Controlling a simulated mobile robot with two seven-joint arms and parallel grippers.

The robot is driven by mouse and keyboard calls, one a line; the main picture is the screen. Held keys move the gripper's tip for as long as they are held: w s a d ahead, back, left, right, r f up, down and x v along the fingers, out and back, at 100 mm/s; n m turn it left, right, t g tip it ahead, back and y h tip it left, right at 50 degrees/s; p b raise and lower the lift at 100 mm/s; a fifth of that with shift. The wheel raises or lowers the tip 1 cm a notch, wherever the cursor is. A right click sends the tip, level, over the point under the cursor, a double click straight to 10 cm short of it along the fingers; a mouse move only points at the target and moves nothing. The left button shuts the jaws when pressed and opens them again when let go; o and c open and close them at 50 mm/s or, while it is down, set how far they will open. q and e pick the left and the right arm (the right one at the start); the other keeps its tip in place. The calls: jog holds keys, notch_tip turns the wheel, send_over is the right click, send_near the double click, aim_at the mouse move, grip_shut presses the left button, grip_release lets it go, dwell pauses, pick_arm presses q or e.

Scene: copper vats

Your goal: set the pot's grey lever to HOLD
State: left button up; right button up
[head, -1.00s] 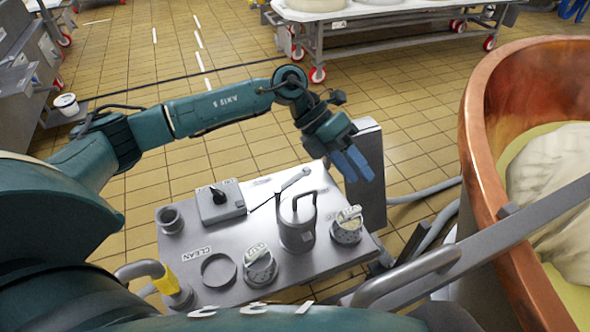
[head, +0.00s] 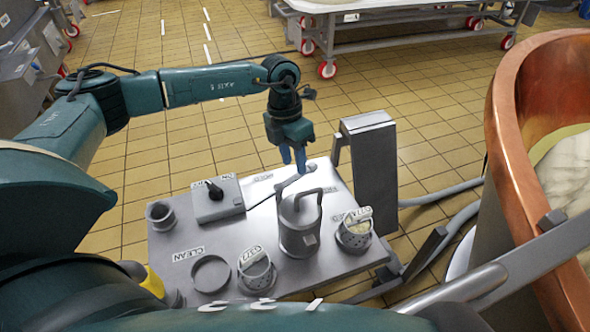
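A grey cylindrical pot (head: 298,226) with an arched handle stands on the metal table (head: 225,240). A small grey box (head: 216,200) with a black knob stands behind it to the left. White labels lie beside the box, too small to read, and I cannot make out the word HOLD. A slim grey piece (head: 294,184) with a thin dark cord lies behind the pot; I cannot tell whether it is the lever. My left gripper (head: 292,158) points down above this piece, its blue fingers slightly apart and empty. My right gripper is not in view.
Two perforated cups (head: 355,236) (head: 255,272), an empty ring (head: 210,273) by a CLEAN label and a short grey cup (head: 161,215) are on the table. A grey pedestal (head: 369,170) stands behind right. A copper vat (head: 515,150) is at right, with a grey bar (head: 480,285) before it.

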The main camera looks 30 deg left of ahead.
aim_at(296, 174)
pick_arm(q)
jog(key=shift+d+f, duration=0.15)
jog(key=shift+f, duration=0.6)
jog(key=shift+d+f, duration=0.1)
jog(key=shift+f, duration=0.65)
grip_shut()
